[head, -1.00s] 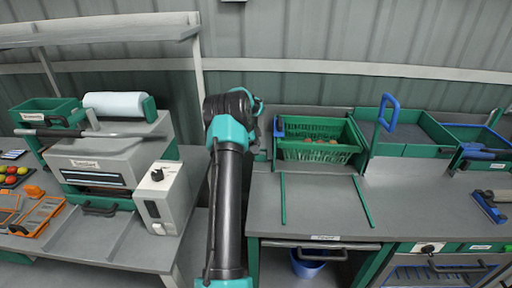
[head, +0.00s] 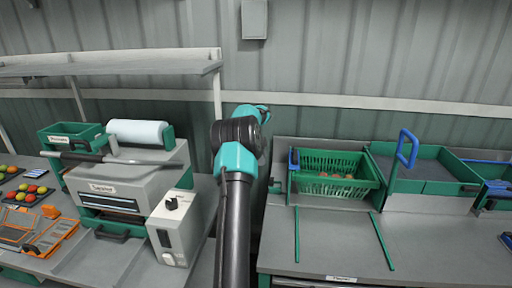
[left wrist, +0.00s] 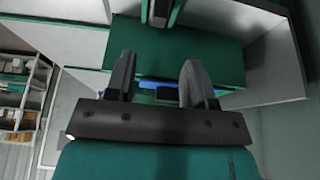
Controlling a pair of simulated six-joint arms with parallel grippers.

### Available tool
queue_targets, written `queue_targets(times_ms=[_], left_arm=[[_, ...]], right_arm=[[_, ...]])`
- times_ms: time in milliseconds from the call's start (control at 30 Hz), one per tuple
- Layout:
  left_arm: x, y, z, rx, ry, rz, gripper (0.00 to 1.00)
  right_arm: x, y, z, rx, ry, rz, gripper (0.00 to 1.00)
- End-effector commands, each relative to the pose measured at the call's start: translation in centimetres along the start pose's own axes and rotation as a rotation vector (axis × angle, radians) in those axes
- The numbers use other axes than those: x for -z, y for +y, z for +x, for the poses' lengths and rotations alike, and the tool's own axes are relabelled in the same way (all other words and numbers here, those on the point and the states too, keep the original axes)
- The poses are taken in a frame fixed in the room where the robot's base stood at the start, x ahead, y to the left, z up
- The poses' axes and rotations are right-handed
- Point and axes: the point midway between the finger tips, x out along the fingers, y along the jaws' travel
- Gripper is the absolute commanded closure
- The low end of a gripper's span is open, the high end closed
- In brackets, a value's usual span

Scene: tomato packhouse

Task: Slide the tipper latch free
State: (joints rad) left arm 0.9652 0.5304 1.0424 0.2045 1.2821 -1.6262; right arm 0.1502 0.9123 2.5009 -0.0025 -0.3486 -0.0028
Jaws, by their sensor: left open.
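The green tipper frame holds a slatted green crate (head: 345,187) with a few tomatoes inside, on the grey bench right of my arm. A small blue piece, likely the latch (head: 293,158), stands at the left end of the crate. In the left wrist view, a blue bar (left wrist: 160,84) shows between and behind the fingers, in front of a green panel (left wrist: 170,50). My left gripper (left wrist: 156,68) is open, its two grey fingers apart around the line of the bar. I cannot tell whether they touch it. In the head view my arm mostly hides this gripper. My right gripper is not in view.
A grey sealer machine (head: 120,185) with a film roll (head: 138,132) stands on the left bench. A green bin with a blue handle (head: 407,148) is right of the crate. Two green rails (head: 382,240) lie on the clear bench front. A corrugated wall is behind.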

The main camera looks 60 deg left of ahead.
Motion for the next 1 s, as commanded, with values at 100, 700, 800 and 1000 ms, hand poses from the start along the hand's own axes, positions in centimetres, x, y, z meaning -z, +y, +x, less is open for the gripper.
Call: queue_targets(times_ms=[100,700,800,1000], left_arm=[[0.0,-0.1,-2.5,0.005,0.000,0.000,0.51],[-0.1,0.0,-6.1,0.001,0.000,0.000,0.51],[-0.1,0.0,-6.0,0.001,0.000,0.000,0.51],[0.5,0.0,-6.0,0.005,0.001,0.001,0.51]], right_arm=[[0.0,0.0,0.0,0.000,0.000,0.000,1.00],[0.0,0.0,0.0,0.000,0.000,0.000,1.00],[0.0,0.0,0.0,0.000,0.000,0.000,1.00],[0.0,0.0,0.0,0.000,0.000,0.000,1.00]])
